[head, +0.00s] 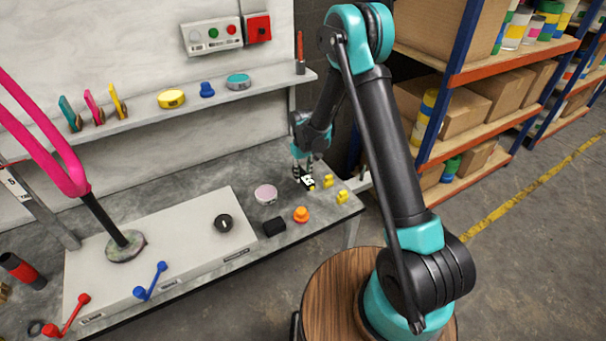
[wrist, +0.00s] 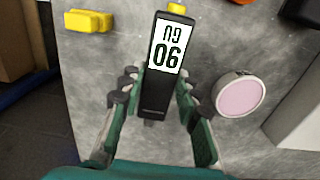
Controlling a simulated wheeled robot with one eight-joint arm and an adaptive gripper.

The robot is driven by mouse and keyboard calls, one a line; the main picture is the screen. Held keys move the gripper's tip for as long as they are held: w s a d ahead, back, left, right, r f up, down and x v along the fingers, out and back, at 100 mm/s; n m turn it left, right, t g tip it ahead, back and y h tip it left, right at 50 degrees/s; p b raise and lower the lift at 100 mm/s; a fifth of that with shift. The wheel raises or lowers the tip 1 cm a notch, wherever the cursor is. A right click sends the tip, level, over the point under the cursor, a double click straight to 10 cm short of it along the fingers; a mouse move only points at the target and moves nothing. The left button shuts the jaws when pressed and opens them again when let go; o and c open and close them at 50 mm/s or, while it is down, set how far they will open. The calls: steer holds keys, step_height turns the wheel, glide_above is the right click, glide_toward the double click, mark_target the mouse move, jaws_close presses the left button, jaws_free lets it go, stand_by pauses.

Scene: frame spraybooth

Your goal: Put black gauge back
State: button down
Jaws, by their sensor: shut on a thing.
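I cannot tell whether the gauge touches the bench top.
Yellow pieces (head: 328,181), a pink-topped round tin (head: 265,194), an orange knob (head: 301,214) and a black block (head: 273,227) lie nearby. A wall shelf (head: 215,95) holds upright coloured pieces (head: 93,108) and tins. A pale panel (head: 180,235) fills the bench's middle.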

mark_target(303, 189)
steer(key=shift+f, duration=2.6)
steer(key=c, duration=1)
jaws_free()
step_height(303, 189, up, 12)
steer(key=shift+d+r, duration=0.1)
